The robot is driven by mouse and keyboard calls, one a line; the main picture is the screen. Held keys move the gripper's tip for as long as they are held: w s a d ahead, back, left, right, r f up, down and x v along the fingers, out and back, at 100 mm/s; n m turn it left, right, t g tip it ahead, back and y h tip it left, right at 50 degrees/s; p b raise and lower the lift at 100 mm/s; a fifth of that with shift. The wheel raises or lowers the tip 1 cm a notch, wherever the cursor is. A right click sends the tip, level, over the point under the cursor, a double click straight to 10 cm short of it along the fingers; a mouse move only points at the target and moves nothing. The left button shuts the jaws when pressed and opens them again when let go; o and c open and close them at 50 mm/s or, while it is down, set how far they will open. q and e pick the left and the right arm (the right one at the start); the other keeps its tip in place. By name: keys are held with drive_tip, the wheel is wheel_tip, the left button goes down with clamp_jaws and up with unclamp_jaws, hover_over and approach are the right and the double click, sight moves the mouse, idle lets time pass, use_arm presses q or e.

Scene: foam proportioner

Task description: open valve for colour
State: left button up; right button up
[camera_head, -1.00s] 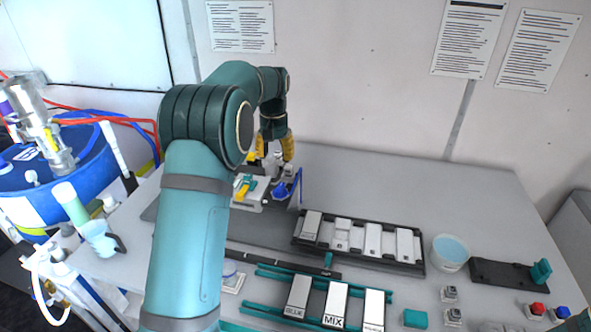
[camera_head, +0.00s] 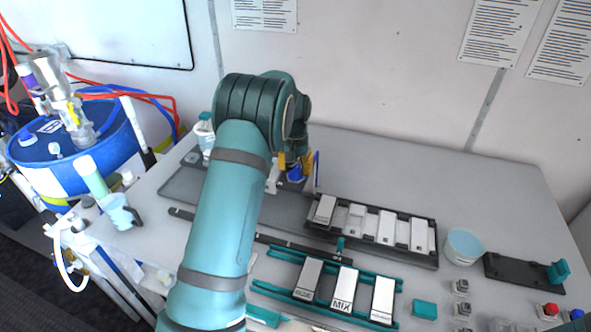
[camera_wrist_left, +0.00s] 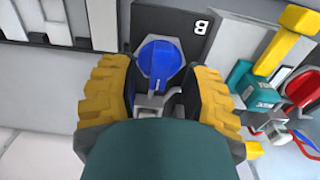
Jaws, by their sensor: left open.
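My left gripper (camera_head: 294,163) is at the back of the table in the head view. In the left wrist view its two yellow-padded fingers (camera_wrist_left: 158,100) are apart. A blue valve handle (camera_wrist_left: 160,62) with a grey metal stem lies between the fingers, by a dark plate marked "B". I cannot tell whether the fingers touch it. In the head view the blue handle (camera_head: 296,175) shows just below the fingers. A yellow handle (camera_wrist_left: 298,22) on a teal valve body (camera_wrist_left: 252,88) and a red handle (camera_wrist_left: 302,88) are to the right in the wrist view. My right gripper is not in view.
A black tray (camera_head: 428,262) with white blocks is right of the valves. In front of it is a teal rack (camera_head: 335,308) with labelled blocks, one marked "MIX". A bowl (camera_head: 462,245) stands farther right. A blue drum (camera_head: 60,165) is at the left.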

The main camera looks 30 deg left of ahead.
use_arm(q)
drive_tip(key=shift+f, duration=0.7)
clamp_jaws()
